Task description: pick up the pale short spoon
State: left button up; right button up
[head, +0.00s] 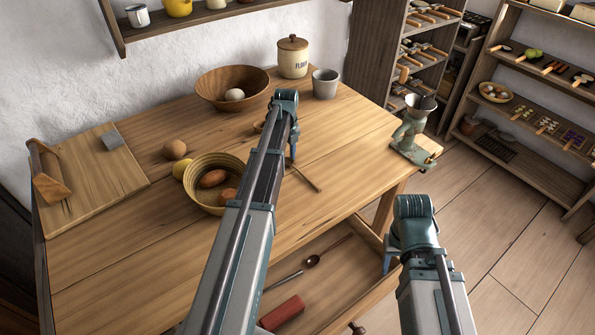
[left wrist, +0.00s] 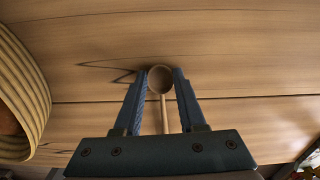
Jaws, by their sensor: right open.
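The pale short spoon lies on the wooden table. In the left wrist view its round bowl (left wrist: 160,79) sits between my left gripper's fingertips (left wrist: 160,74), with the handle running back toward the palm. In the head view my left arm covers the spoon's middle; part of its handle (head: 307,180) shows to the right of the arm. My left gripper (head: 291,155) is open, pointing down, with a finger on each side of the bowl; I cannot tell whether they touch it. My right gripper (head: 389,262) is open and empty beside the table's right side.
A woven basket (head: 192,200) with several round foods stands left of my left arm. A wooden bowl (head: 217,97), flour jar (head: 293,58) and grey cup (head: 325,84) stand behind. A grinder (head: 410,135) is at the right corner.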

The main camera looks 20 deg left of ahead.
pick_arm(q)
grip_shut()
jog(key=shift+r, duration=0.15)
pick_arm(e)
jog(key=shift+r, duration=0.15)
pick_arm(q)
jog(key=shift+r+p, duration=0.95)
jog(key=shift+p, duration=0.15)
pick_arm(e)
jog(key=shift+r, duration=0.95)
pick_arm(q)
jog(key=shift+r+p, duration=0.9)
jog(key=s+d, duration=0.2)
jog(key=s, duration=0.2)
jog(key=s+d, duration=0.2)
jog(key=s, duration=0.3)
jog(key=s+d+r+p, duration=0.1)
jog(key=s+d, duration=0.1)
jog(key=s, duration=0.3)
jog(key=shift+s+d, duration=0.15)
jog(key=shift+s, duration=0.05)
jog(key=shift+s+d, duration=0.1)
jog(key=shift+s, duration=0.05)
pick_arm(e)
notch_tip(320, 180, up, 3)
jog(key=shift+f, duration=0.1)
